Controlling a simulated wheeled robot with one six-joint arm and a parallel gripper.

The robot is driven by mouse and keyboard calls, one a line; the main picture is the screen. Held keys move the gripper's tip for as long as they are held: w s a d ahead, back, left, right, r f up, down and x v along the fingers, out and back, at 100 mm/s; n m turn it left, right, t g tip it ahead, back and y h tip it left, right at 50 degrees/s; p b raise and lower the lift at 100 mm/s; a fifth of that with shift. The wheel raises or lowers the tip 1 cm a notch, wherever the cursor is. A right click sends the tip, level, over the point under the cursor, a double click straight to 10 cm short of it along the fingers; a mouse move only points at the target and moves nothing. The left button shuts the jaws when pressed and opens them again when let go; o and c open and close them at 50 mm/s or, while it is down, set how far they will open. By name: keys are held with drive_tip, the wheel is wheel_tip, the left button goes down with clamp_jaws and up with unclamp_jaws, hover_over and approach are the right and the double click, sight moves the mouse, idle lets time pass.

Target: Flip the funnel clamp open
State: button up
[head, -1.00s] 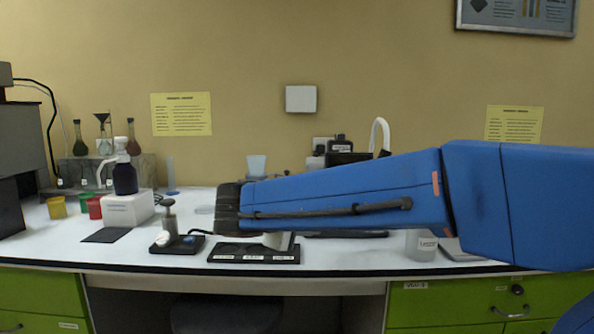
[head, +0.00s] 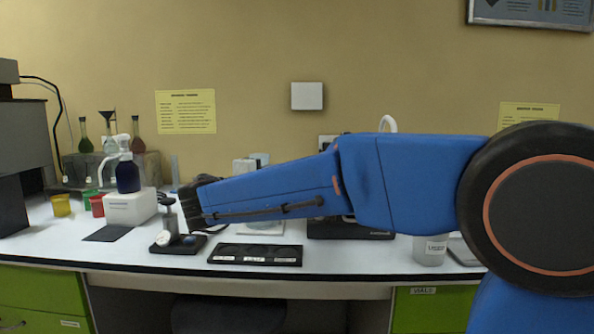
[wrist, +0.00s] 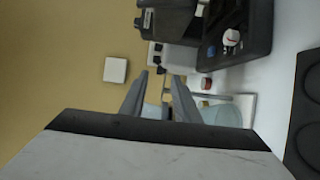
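In the wrist view the picture is turned, with up to the left. A pale blue translucent funnel (wrist: 154,110) and a translucent flask (wrist: 222,115) stand in line on a white base (wrist: 249,108). The joint between them, where a clamp could be, is mostly covered by a finger, so I cannot tell the clamp's state. My gripper (wrist: 160,75) is open, its two grey fingers apart and nothing gripped between the tips. The fingers overlap the funnel assembly in the picture; contact is unclear. In the head view my arm hides most of the assembly; the funnel's rim (head: 262,158) shows above it.
A black tray with round recesses (head: 255,262) lies at the front. A small black-based device (head: 178,248) with a metal post is left of it. A black device (wrist: 240,62) stands near the assembly. A labelled beaker (head: 430,251) is at the right.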

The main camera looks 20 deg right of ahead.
drive_tip(key=x, duration=1.1)
clamp_jaws()
